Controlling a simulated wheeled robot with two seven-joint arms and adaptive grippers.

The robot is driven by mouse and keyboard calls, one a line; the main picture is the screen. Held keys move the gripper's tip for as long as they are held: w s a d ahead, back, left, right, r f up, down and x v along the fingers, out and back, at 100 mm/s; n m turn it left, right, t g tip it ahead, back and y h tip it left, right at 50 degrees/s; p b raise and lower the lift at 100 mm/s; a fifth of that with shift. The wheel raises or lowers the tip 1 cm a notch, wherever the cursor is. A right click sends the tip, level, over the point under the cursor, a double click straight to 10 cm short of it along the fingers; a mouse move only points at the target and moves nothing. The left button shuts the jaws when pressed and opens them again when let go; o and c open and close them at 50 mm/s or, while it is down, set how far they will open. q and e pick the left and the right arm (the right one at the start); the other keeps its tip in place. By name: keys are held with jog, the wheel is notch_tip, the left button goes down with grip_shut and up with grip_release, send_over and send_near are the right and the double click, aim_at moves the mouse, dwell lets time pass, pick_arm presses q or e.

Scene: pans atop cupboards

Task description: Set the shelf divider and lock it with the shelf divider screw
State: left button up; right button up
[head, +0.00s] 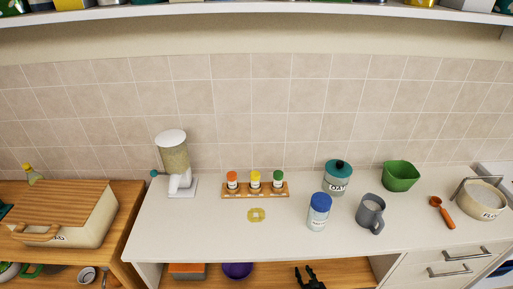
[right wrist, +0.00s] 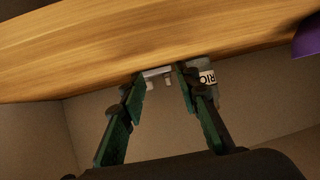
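My right gripper (head: 311,272) shows at the bottom edge of the head view, in front of the wooden lower shelf. In the right wrist view its two green-dark fingers (right wrist: 160,76) are spread apart. A small pale grey piece (right wrist: 157,72) with short prongs shows between and beyond the fingertips, against the wooden shelf; it may be part of the shelf divider or its screw, but I cannot tell. I see no clear contact with the fingers. My left gripper is not in view.
The countertop (head: 200,235) above holds jars, a dispenser and a jug.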

jog(key=s+d+r+g+h, duration=0.1)
jog(key=s+d+r+g, duration=0.3)
jog(key=s, duration=0.9)
jog(key=s+d+r+m+g+h, duration=0.15)
jog(key=s+d+r, duration=0.35)
jog(key=s, duration=0.9)
jog(key=s+d+r+g+h, duration=0.1)
jog(key=s+d+r+g, duration=0.35)
jog(key=s, duration=0.85)
jog(key=s+a+f+y, duration=0.1)
jog(key=s+f, duration=0.1)
jog(key=f, duration=1.3)
jog(key=s+f, duration=0.2)
jog(key=f, duration=1.3)
jog(key=s+f+n+g, duration=0.1)
jog(key=s+f, duration=1.4)
jog(key=s, duration=0.4)
jog(key=shift+s+a+f, duration=0.15)
jog(key=shift+s+a, duration=0.05)
jog(key=shift+s, duration=0.05)
